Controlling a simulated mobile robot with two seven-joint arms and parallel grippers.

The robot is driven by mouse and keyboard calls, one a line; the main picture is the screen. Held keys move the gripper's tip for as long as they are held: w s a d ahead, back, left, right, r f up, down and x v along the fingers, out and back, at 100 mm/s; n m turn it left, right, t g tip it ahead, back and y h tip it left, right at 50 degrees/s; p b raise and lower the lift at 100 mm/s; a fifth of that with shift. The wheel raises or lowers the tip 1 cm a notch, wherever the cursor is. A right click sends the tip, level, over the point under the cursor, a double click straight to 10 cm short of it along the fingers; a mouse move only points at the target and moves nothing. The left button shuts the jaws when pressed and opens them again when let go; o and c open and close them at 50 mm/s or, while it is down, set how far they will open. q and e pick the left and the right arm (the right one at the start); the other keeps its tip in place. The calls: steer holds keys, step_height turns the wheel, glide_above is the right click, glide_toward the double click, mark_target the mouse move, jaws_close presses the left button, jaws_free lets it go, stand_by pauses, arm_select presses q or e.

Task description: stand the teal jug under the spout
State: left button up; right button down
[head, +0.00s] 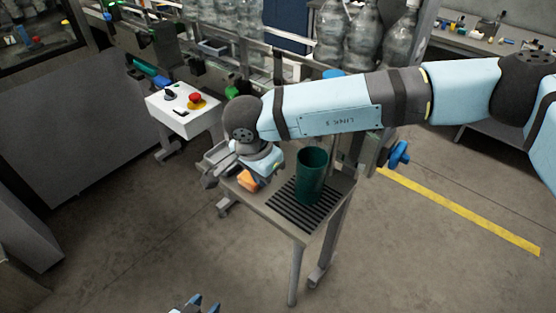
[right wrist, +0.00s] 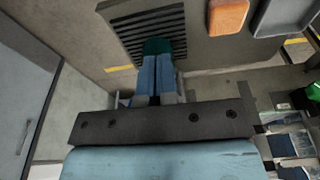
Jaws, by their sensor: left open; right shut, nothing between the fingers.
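The teal jug (head: 312,176) stands upright on the slotted black grate (head: 288,207) of the small stand, its open top facing up. In the right wrist view, a dark teal patch of the jug (right wrist: 157,46) shows just beyond my right fingertips, the rest hidden by the fingers. My right gripper (right wrist: 156,68) is shut and empty; I cannot tell whether it touches the jug. My right arm crosses above the stand in the head view and hides the spout. My left gripper (head: 203,304) is open and empty at the bottom edge, well away from the jug.
An orange block (head: 248,180) lies left of the grate, beside a grey tray (right wrist: 288,16). A blue hand knob (head: 398,153) sits right of the stand. A white control box (head: 184,113) with a red button stands at left. The floor in front is clear.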

mark_target(297, 159)
steer(key=w+d+p, duration=0.1)
steer(key=w+d, duration=0.1)
steer(key=w, duration=0.1)
steer(key=w+d+p, duration=0.1)
steer(key=w+d, duration=0.1)
steer(key=w+d+f+p, duration=0.1)
steer(key=w+d, duration=0.2)
steer(key=shift+w, duration=0.3)
steer(key=shift+f+b, duration=0.35)
steer(key=shift+b, duration=0.05)
steer(key=shift+s, duration=0.15)
steer(key=shift+s+a+f+b, duration=0.1)
steer(key=shift+s+a+b, duration=0.35)
steer(key=shift+s+b, duration=0.15)
